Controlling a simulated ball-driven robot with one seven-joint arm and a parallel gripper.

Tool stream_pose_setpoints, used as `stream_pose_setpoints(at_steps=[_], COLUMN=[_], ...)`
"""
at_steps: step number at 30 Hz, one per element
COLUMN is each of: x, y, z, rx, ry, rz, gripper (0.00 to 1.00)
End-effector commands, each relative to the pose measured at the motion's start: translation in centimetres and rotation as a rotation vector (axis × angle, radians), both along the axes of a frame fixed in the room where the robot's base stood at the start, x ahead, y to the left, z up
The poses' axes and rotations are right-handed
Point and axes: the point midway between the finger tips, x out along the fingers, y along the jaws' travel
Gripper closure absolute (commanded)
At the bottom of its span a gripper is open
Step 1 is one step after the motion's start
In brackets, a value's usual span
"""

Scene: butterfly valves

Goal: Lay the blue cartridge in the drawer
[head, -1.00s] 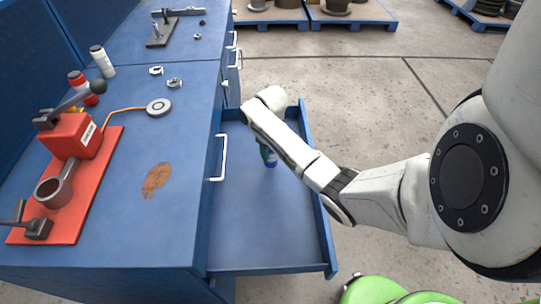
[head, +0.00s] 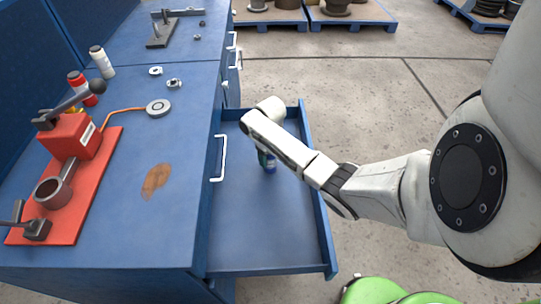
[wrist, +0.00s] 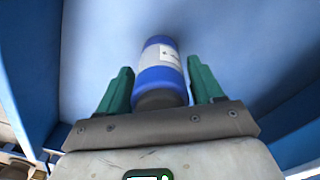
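The blue cartridge (wrist: 158,72) has a white label and a dark end. In the wrist view it lies between the green fingers of my gripper (wrist: 161,85), which are close on both sides of it. In the head view the cartridge (head: 267,163) shows below my wrist, over the floor of the open blue drawer (head: 265,235). My arm hides its upper part and most of the fingers. I cannot tell whether the cartridge touches the drawer floor.
The drawer's right wall (head: 325,228) and the white handle (head: 219,158) on its left flank the space. The blue bench (head: 120,225) holds a red press (head: 72,140), bottles (head: 102,62) and a round sensor (head: 158,108). The front of the drawer floor is bare.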

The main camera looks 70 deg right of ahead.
Motion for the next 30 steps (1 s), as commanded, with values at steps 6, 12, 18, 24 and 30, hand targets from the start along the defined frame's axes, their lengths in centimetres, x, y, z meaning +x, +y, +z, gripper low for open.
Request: stream_pose_setpoints(at_steps=[6,12,18,24,30], x=[0.0,0.0,0.1,0.1,0.1], y=[0.0,-0.1,0.0,0.0,0.0], z=[0.0,0.5,3.1,7.2,10.6], rx=[0.0,0.0,-0.001,-0.002,-0.001], ry=[0.0,-0.001,-0.004,-0.004,-0.003], rz=[0.0,-0.001,0.001,0.001,0.0], gripper=[0.22,0.22,0.22,0.22,0.22])
